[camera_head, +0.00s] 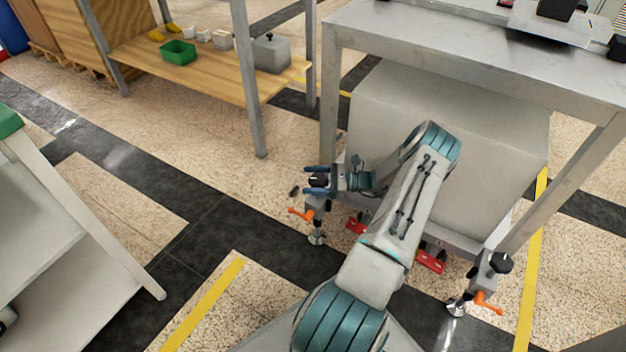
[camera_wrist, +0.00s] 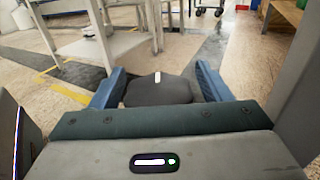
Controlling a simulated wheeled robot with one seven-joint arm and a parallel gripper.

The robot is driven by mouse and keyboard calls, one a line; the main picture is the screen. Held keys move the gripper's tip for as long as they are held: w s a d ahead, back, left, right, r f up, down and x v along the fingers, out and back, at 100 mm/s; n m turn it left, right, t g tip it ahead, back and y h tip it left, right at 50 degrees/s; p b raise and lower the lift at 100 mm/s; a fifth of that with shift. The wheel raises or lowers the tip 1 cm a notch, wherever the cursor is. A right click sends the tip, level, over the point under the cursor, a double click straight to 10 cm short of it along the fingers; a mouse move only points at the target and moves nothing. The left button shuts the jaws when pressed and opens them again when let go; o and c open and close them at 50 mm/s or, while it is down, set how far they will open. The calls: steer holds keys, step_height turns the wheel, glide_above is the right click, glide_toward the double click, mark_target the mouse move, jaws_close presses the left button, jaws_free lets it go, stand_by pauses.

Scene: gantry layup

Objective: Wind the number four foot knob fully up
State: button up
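A black foot knob (camera_head: 318,181) sits at the near left foot of the grey metal frame. Below it are an orange lever (camera_head: 300,214) and a round metal foot pad (camera_head: 316,239) by the floor. My gripper (camera_head: 317,180) is level with the knob, one blue finger on either side. In the wrist view the dark, many-sided knob (camera_wrist: 157,92), with a white mark on top, lies between my fingers (camera_wrist: 160,85). A narrow gap shows beside the right finger; contact on the left is unclear. No number is readable on the knob.
A second foot with a black knob (camera_head: 499,262) and orange lever stands at the frame's right corner. The metal table (camera_head: 450,50) and a large pale box (camera_head: 460,130) are beside my arm. A wooden shelf (camera_head: 150,65) stands behind. Floor left of the gripper is clear.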

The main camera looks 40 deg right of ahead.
steer(key=shift+a, duration=0.1)
